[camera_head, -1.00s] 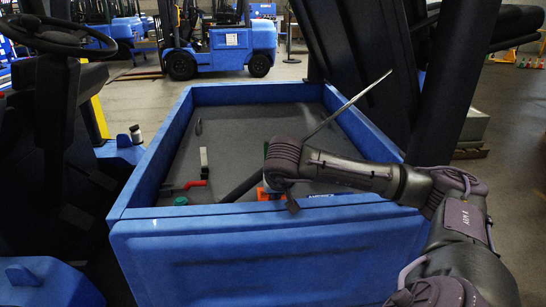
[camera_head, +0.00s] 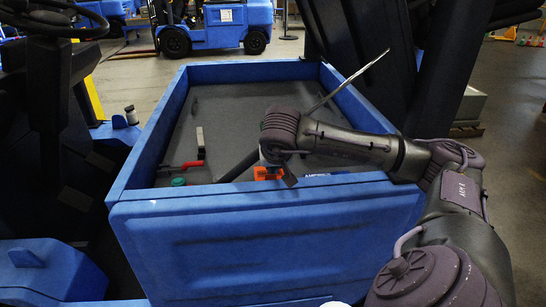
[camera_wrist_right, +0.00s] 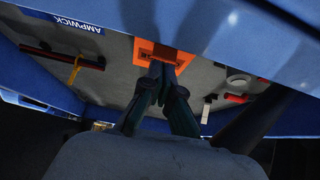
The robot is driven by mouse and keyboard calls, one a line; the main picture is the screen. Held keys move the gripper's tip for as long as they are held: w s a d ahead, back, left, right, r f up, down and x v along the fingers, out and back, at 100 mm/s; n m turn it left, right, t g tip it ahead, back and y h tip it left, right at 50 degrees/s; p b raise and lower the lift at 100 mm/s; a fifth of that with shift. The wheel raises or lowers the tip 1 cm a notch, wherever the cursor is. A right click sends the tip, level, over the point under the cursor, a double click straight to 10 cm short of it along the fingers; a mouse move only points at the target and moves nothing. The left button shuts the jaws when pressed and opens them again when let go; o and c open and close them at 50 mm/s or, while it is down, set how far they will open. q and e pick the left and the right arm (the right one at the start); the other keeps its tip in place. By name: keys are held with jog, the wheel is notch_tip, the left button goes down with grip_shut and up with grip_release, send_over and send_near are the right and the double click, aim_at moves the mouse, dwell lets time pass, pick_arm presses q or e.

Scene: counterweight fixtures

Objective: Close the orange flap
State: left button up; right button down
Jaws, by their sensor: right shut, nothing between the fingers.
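The orange flap (camera_head: 268,173) shows as a small orange piece just inside the near wall of the blue bin, partly hidden by my right arm. In the right wrist view the orange piece (camera_wrist_right: 150,50) lies right at the fingertips of my right gripper (camera_wrist_right: 163,66). The fingers are together with nothing between them. The tips overlap its edge in the picture; I cannot tell whether they touch. I cannot tell how far the flap is open. In the head view my right arm's wrist hides most of the gripper. My left gripper is not in view.
The blue bin (camera_head: 265,240) has raised walls around a grey floor (camera_head: 228,118). Inside are a red-handled lever (camera_head: 186,165), a green knob (camera_head: 178,182), a pale upright piece (camera_head: 200,140) and a dark bar (camera_head: 238,166). Dark posts stand at right; a forklift (camera_head: 215,28) is behind.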

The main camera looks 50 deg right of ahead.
jog(key=v, duration=1)
jog(key=shift+s+a+r, duration=0.15)
jog(key=shift+r, duration=0.1)
